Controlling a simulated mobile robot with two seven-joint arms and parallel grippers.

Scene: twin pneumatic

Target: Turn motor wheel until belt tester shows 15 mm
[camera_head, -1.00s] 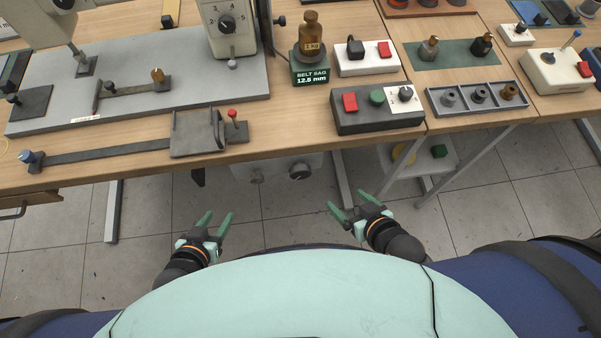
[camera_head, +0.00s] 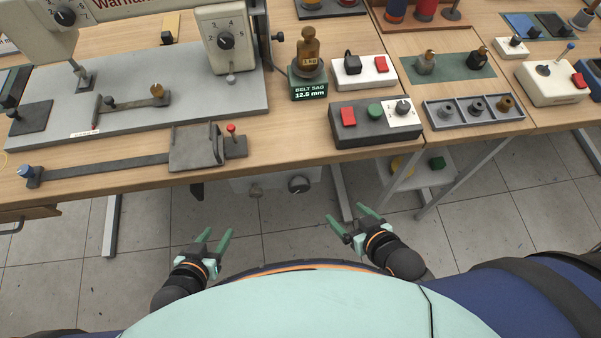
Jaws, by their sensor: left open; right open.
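The belt tester (camera_head: 308,82) stands on the table, a brass weight on a green block whose display reads "BELT SAG 12.5 mm". Under the table hangs a pale motor housing (camera_head: 276,184) with a dark round knob (camera_head: 299,184), which may be the motor wheel, and a smaller grey knob (camera_head: 256,190). My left gripper (camera_head: 214,239) is open and empty, below and in front of the table edge. My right gripper (camera_head: 349,219) is open and empty, to the right and also in front of the table. Neither touches anything. The belt itself cannot be made out.
A sewing machine (camera_head: 228,42) on a grey base plate fills the table's left. A dark switch box (camera_head: 375,122) with red and green buttons sits near the front edge. A table leg (camera_head: 341,190) stands right of the motor. Open floor lies between the grippers and table.

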